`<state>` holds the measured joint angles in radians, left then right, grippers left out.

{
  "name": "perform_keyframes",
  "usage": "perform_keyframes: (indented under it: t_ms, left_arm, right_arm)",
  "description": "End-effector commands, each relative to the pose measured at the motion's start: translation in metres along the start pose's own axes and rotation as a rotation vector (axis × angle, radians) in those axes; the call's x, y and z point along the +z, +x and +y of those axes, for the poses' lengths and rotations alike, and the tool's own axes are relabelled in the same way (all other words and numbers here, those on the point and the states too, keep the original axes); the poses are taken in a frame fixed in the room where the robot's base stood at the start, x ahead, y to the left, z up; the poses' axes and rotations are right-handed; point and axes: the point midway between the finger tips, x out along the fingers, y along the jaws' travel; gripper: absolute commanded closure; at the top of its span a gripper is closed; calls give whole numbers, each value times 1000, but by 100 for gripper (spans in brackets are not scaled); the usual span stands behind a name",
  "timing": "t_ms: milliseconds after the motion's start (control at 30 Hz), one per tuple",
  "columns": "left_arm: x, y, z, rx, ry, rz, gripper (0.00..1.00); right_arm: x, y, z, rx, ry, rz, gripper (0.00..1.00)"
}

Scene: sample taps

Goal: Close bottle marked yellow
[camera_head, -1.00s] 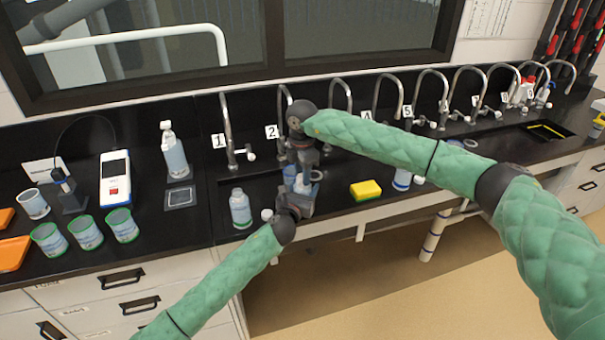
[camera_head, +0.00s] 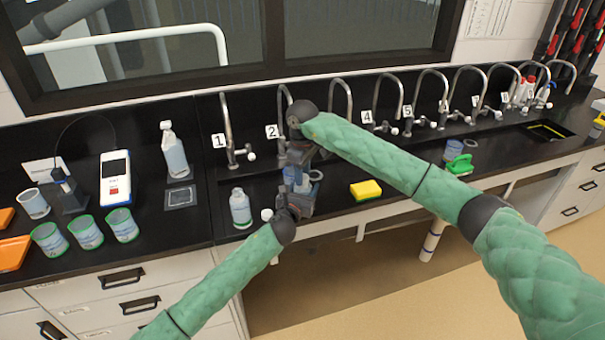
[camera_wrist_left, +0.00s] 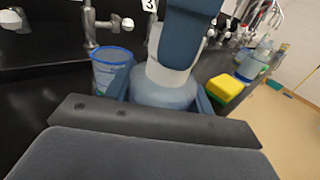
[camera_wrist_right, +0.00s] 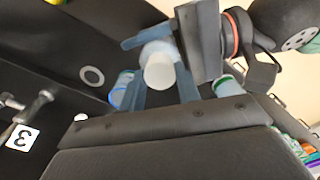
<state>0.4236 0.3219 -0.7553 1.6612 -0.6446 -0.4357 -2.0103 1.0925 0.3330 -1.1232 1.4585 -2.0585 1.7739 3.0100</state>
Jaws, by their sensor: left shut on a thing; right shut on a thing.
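A pale, translucent bottle (camera_wrist_left: 165,92) stands upright between the blue fingers of my left gripper (camera_head: 296,198), which is shut on its body. In the head view the bottle (camera_head: 300,184) is mostly hidden by both grippers. My right gripper (camera_head: 302,160) is above it, its blue finger (camera_wrist_left: 188,32) covering the neck in the left wrist view. In the right wrist view a round white cap (camera_wrist_right: 160,72) lies between the right fingers, at the bottle's top. I cannot tell how tightly it sits. No yellow mark is visible on the bottle.
A second bottle (camera_head: 240,208) stands to the left, with a small white cap (camera_head: 267,214) beside it. A beaker (camera_wrist_left: 112,70) is close behind the held bottle. A yellow sponge (camera_head: 366,190) lies to the right. Several taps (camera_head: 379,100) line the back.

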Motion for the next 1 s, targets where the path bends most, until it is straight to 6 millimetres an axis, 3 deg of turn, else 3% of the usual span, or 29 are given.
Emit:
perform_keyframes:
  t_ms: [67,100,200,567,1000]
  left_arm:
    - [-1,-1,-4,-5,-1,0,100]
    - [-1,-1,-4,-5,-1,0,100]
    - [-1,-1,-3,-4,-1,0,100]
    - [0,0,-1,-1,0,0,100]
    - [-1,0,0,0,0,0,100]
  right_arm:
    - [-1,-2,2,3,1,4,88]
    - [0,-2,2,3,1,3,60]
    - [0,-1,1,3,0,3,45]
    - [0,-5,1,2,-2,2,45]
    - [0,-45,1,1,-1,1,45]
